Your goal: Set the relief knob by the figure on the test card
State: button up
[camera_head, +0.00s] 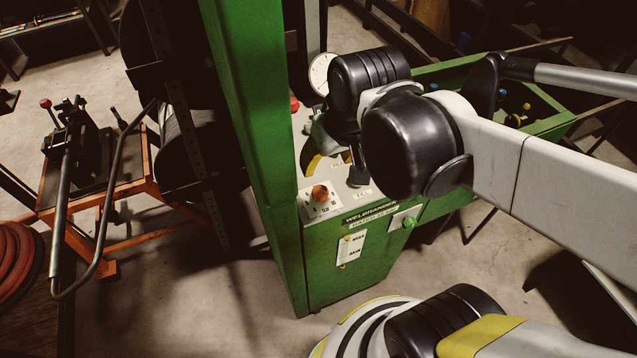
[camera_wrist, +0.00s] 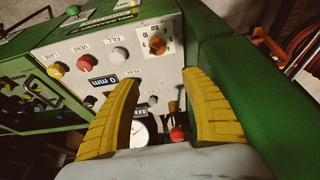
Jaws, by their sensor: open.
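An orange knob (camera_head: 320,194) sits on a white scale plate at the near corner of the machine's panel. In the wrist view the orange knob (camera_wrist: 157,45) stands beyond the fingertips, with marks around it too small to read. I cannot tell if it is the relief knob. My gripper (camera_wrist: 161,77) is open and empty over the panel, its two yellow fingers apart and clear of the orange knob. In the head view my arm hides part of the panel. I cannot make out a test card with a readable figure.
A tall green post (camera_head: 245,140) rises left of the panel.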

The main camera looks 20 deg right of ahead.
aim_at(320, 190)
jog(key=w+f+g, duration=0.1)
jog(key=f, duration=0.3)
jog(key=w+f+g+b, duration=0.1)
jog(key=f+g, duration=0.1)
jog(key=f, duration=0.3)
jog(key=w+f+g+b, duration=0.1)
jog(key=f, duration=0.4)
jog(key=shift+w+f, duration=0.15)
jog(key=shift+f, duration=0.05)
grip_shut()
